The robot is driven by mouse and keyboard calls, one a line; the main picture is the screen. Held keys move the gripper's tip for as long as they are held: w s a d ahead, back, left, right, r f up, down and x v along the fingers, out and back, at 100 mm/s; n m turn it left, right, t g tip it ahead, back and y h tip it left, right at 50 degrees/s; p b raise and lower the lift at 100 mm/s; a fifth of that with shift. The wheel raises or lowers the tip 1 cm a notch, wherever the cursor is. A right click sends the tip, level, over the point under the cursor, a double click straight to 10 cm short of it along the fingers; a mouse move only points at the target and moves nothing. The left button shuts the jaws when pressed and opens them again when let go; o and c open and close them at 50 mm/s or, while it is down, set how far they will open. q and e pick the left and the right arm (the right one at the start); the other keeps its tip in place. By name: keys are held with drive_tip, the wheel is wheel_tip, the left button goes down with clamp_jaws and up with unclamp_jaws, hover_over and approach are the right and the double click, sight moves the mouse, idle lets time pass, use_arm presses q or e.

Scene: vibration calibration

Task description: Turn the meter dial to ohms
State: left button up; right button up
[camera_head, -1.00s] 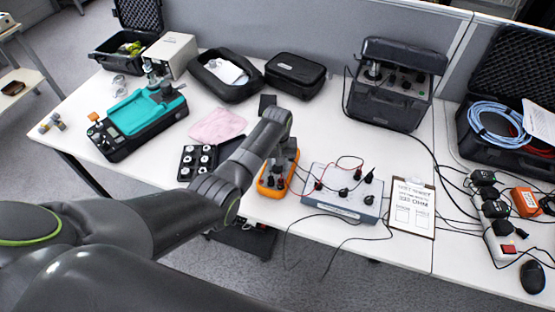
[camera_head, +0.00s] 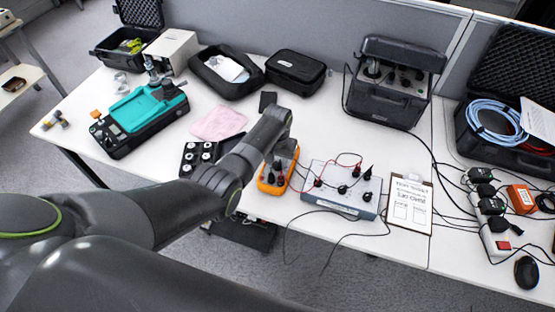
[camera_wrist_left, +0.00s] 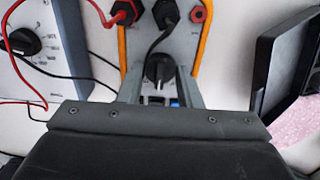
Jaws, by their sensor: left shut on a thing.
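The orange-edged meter (camera_head: 265,186) lies on the table beside the grey box with leads. In the wrist view its grey face (camera_wrist_left: 183,50) shows, with a red plug and black plugs in its sockets. My left gripper (camera_head: 276,160) is over the meter. In the wrist view the left gripper's fingers (camera_wrist_left: 160,88) are on either side of the black dial (camera_wrist_left: 158,70), shut on it. The dial's pointer and markings cannot be read; the gripper body covers the lower part of the meter. My right gripper is not in view.
The grey box (camera_head: 340,205) with red and black leads stands right of the meter, and a clipboard (camera_head: 410,205) lies beyond it. A black tray with round weights (camera_head: 187,168) and a pink cloth (camera_head: 219,123) lie to the left. Loose black leads hang over the front edge.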

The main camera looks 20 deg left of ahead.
sight(278, 163)
use_arm(q)
drive_tip(key=o, duration=1)
wheel_tip(278, 163, up, 18)
drive_tip(key=shift+f, duration=0.25)
